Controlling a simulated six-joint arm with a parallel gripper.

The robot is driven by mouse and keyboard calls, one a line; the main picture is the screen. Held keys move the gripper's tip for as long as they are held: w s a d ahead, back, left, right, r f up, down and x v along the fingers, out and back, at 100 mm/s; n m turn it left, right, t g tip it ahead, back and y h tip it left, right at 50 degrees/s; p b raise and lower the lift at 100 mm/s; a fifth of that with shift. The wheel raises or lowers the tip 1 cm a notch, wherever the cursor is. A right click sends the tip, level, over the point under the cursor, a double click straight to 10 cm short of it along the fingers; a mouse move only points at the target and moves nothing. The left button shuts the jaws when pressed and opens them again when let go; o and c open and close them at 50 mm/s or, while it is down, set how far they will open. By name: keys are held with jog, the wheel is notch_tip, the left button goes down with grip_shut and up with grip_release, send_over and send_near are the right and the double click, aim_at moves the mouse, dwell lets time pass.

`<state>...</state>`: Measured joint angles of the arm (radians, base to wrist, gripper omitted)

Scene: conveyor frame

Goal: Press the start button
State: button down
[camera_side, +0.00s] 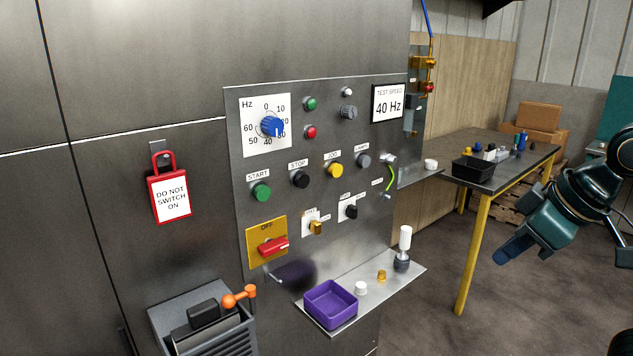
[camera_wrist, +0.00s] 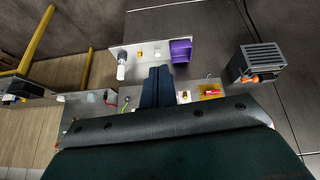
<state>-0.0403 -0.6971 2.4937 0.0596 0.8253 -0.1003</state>
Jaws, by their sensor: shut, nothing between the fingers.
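The START button (camera_side: 261,192) is a green round knob under a START label on the grey control panel (camera_side: 240,120). A black STOP button (camera_side: 301,179) and a yellow button (camera_side: 335,170) stand to its right. My gripper (camera_side: 497,258) is at the right of the side view, well away from the panel, with nothing held. In the wrist view my gripper (camera_wrist: 158,71) shows its fingers together, pointing towards the shelf. The start button cannot be made out in the wrist view.
Below the buttons are a red switch (camera_side: 272,247) on a yellow plate marked OFF and a shelf (camera_side: 412,273) with a purple bin (camera_side: 330,304). A red DO NOT SWITCH ON lock tag (camera_side: 170,195) hangs left of the panel. A workbench (camera_side: 491,183) stands behind, right.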

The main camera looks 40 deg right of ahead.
jog(key=w+n+t+h, duration=0.25)
jog(key=w+n, duration=0.55)
jog(key=w, duration=0.4)
jog(key=n+t+y, duration=0.3)
jog(key=n+t, duration=0.7)
jog(key=n, duration=1.7)
send_near(264, 194)
jog(key=s, duration=0.2)
jog(key=shift+a+r+g, duration=0.15)
jog(key=shift+r+g, duration=0.05)
jog(key=shift+g, duration=0.05)
jog(key=shift+w, duration=0.2)
jog(key=shift+w, duration=3.9)
jog(key=shift+w, duration=0.2)
